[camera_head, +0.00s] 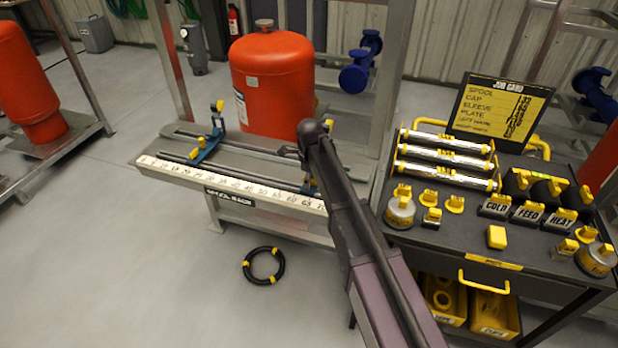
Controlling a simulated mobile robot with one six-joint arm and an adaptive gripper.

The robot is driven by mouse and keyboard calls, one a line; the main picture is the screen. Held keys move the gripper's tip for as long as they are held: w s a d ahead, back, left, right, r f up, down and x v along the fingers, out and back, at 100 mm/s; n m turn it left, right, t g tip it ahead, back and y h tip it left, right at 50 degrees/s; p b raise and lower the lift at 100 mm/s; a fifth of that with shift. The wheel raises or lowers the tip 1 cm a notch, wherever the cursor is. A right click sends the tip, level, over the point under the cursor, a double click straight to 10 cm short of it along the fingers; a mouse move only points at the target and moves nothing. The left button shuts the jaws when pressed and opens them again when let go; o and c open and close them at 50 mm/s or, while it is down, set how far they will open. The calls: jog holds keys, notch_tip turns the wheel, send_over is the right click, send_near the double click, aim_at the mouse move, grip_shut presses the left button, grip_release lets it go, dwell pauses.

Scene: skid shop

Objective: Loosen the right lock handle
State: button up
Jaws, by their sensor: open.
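The right blue clamp (311,188) sits on the rail bench (245,197), mostly hidden behind my arm. A yellow piece, likely its lock handle (307,180), shows low beside the arm, and another yellow tip (328,124) shows just above my wrist. I cannot tell which of them is the lock handle. The left blue clamp (208,143) stands clear on the rails, with yellow parts at its top and front. Contact with the clamp cannot be made out.
A red tank (273,85) stands behind the rails, close to my gripper. A black cart (455,222) at right holds silver tubes, yellow-topped parts and a job card (500,108). A black ring (263,266) lies on the floor.

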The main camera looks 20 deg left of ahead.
jog(key=shift+r+p, duration=3.3)
jog(key=shift+r, duration=0.15)
jog(key=n, duration=0.4)
jog(key=shift+r, duration=0.25)
jog(key=shift+r+n+p, duration=0.1)
jog(key=shift+n+p, duration=0.3)
jog(key=shift+n, duration=1)
jog(key=shift+r+n, duration=0.15)
jog(key=shift+n, duration=0.95)
jog(key=n, duration=0.4)
jog(key=shift+r+n+p, duration=0.25)
jog(key=shift+n+p, duration=0.05)
jog(key=shift+p, duration=0.1)
